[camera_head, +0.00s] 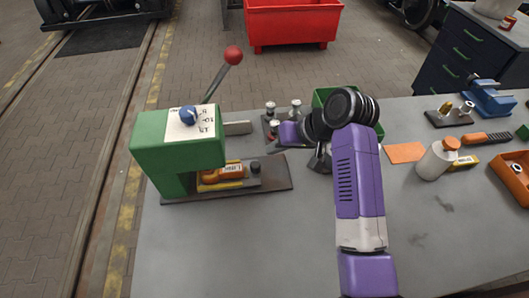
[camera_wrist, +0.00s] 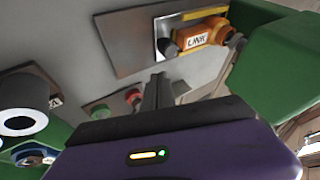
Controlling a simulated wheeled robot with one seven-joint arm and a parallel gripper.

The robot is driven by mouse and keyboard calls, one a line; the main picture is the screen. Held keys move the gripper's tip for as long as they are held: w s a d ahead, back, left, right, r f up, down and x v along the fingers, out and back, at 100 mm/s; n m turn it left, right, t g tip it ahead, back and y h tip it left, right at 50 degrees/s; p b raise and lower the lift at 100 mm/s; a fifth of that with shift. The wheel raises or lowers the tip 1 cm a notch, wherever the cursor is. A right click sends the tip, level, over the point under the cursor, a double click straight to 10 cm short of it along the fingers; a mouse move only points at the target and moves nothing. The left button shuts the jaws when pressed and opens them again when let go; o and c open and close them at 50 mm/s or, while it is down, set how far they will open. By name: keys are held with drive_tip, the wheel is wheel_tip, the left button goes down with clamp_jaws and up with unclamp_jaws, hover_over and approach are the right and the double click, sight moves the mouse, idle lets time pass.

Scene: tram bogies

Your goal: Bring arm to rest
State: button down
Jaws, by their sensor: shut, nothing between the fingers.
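My purple arm (camera_head: 358,180) reaches up over the grey workbench (camera_head: 250,240) and bends at a black joint in the head view. In the wrist view my gripper (camera_wrist: 157,80) has its dark fingers together with nothing between them. The fingertips point toward the bench, near a dark plate with small red-topped and green-topped pieces.
A green press (camera_head: 178,145) with a red-knobbed lever stands left of my arm, an orange labelled part (camera_head: 225,173) in it. A green bin (camera_head: 322,96) is behind the arm. The front bench is clear.

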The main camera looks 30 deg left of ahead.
drive_tip(key=w+d+r+m+t+y, duration=0.2)
drive_tip(key=w+d+r+m+t, duration=0.15)
drive_tip(key=w+r+t, duration=0.45)
drive_tip(key=s+d+f+m+t+h, duration=0.1)
drive_tip(key=s+d+f+t+h, duration=0.2)
drive_tip(key=s+d, duration=0.45)
drive_tip(key=s+d+f+m+t+h, duration=0.1)
drive_tip(key=s+d+f+m+t, duration=0.2)
drive_tip(key=d, duration=0.8)
drive_tip(key=s+d+h, duration=0.1)
drive_tip(key=s+d, duration=0.4)
drive_tip(key=s, duration=0.7)
drive_tip(key=s+d+h, duration=0.2)
drive_tip(key=s+d, duration=0.3)
drive_tip(key=s, duration=0.7)
drive_tip(key=s+d+h+b, duration=0.1)
drive_tip(key=s+d, duration=0.5)
drive_tip(key=s, duration=0.6)
drive_tip(key=shift+s+f+h, duration=0.25)
drive_tip(key=shift+f+h, duration=0.2)
drive_tip(key=shift+h, duration=0.25)
